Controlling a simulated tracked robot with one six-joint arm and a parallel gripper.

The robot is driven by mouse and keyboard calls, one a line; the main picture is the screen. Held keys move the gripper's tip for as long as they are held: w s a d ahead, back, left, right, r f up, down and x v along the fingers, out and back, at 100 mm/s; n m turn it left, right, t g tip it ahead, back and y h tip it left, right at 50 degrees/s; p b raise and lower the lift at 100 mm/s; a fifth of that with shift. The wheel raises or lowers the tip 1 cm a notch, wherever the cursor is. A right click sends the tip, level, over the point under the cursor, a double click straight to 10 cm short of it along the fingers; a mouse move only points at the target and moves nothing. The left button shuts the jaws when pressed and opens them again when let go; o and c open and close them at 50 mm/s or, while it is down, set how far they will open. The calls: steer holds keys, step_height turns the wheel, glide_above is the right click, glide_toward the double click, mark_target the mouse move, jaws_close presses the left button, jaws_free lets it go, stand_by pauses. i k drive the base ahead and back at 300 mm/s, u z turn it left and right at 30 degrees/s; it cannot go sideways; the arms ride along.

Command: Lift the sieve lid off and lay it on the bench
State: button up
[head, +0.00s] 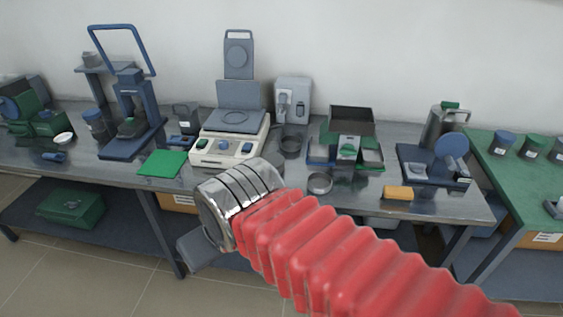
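My red-sleeved arm reaches in from the lower right and ends in a chrome wrist. A grey block below it appears to be part of my gripper (203,251), in front of the bench edge; its fingertips do not show clearly. A dark round pan or sieve (291,143) stands on the bench (340,202) right of the balance. A small metal ring (320,183) lies nearer the front edge. I cannot tell which is the sieve with its lid; my wrist hides part of the bench front.
A white balance (230,137) stands behind my wrist, with a green mat (163,163) to its left. A blue press (133,115) stands farther left. Right are a dark open box (351,119), an orange cylinder (398,192) and a green-topped table (500,165). Some front bench surface is bare.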

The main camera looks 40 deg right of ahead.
mark_target(277, 160)
steer(key=i, duration=1)
steer(key=z, duration=0.05)
